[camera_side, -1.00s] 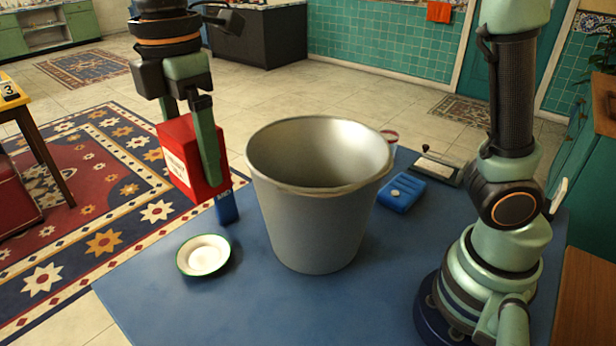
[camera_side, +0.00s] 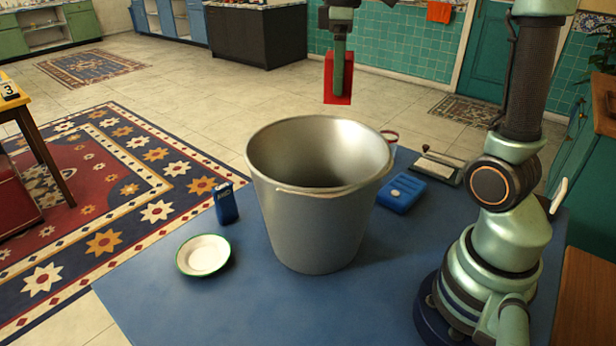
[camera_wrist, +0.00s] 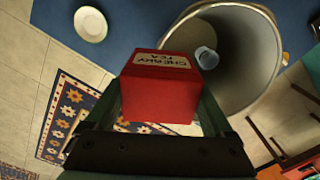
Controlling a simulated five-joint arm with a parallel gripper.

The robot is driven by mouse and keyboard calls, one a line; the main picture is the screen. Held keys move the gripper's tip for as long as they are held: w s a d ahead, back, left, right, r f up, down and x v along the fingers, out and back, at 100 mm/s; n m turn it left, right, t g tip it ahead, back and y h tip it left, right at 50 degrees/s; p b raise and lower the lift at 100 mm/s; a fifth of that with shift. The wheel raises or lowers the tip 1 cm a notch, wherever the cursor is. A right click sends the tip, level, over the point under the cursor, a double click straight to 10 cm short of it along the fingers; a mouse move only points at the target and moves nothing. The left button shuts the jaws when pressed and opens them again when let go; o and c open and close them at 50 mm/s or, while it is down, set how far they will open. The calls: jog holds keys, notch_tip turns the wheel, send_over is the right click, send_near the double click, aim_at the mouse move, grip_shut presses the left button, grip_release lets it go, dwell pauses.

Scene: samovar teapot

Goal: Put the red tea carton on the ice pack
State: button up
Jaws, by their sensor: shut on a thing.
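The red tea carton (camera_side: 329,78) is held in my gripper (camera_side: 340,88), high above the far side of the metal bucket in the side view. In the wrist view the carton (camera_wrist: 160,92) sits between the two green fingers, its pale label with dark lettering showing. My gripper is shut on it. The ice pack appears to be the flat blue block with a white cap (camera_side: 402,194), lying on the blue table right of the bucket, with nothing on it. The carton is well apart from it. I cannot make out the ice pack in the wrist view.
The tall metal bucket (camera_side: 315,225) stands mid-table; the wrist view shows a pale object (camera_wrist: 206,57) inside. A white green-rimmed dish (camera_side: 204,254) and small blue box (camera_side: 227,203) stand left. A grey item with a handle (camera_side: 440,168) lies behind the ice pack. The front table is clear.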

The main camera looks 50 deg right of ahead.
jog(key=s+d+m, duration=0.4)
jog(key=s+d, duration=0.2)
jog(key=d, duration=0.4)
jog(key=m, duration=0.2)
send_over(403, 187)
notch_tip(403, 187, down, 21)
jog(key=shift+f, duration=2.15)
jog(key=o, duration=1)
jog(key=shift+f, duration=0.1)
jog(key=shift+o, duration=0.5)
